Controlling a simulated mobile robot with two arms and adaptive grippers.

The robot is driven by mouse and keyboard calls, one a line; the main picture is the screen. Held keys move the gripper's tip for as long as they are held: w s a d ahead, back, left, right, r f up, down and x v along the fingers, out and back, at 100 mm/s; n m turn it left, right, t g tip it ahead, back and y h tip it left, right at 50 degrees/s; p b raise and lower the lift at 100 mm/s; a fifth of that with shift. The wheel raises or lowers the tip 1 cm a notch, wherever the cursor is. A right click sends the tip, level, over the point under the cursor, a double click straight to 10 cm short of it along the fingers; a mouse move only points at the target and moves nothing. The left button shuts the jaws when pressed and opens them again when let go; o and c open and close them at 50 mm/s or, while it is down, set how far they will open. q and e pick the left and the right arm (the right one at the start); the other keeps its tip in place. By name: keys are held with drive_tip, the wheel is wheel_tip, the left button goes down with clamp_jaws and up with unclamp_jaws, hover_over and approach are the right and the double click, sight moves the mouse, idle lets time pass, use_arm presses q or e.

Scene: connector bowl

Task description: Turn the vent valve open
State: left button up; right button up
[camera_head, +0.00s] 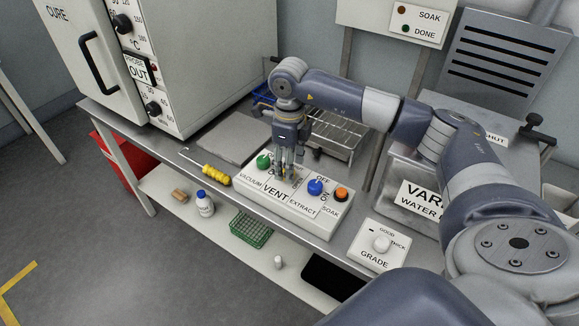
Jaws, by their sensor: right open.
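The white control panel (290,203) sits on the steel bench, with labels VACUUM, VENT and EXTRACT. The VENT label (274,193) shows at the middle of its front. My right gripper (286,174) points down over the panel just behind this label, its fingers open around or just above the vent valve's place. The fingers hide the valve itself, so its handle position and any contact cannot be told. My left gripper is not in view.
A green knob (264,161) is left of my fingers; a blue knob (316,187) and orange SOAK button (341,194) are right. A yellow-handled screwdriver (215,175) lies left of the panel. A wire rack (338,135) stands behind. The GRADE box (380,246) is at front right.

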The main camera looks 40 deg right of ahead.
wheel_tip(320, 180, up, 10)
drive_tip(key=shift+r, duration=0.2)
idle(0.6)
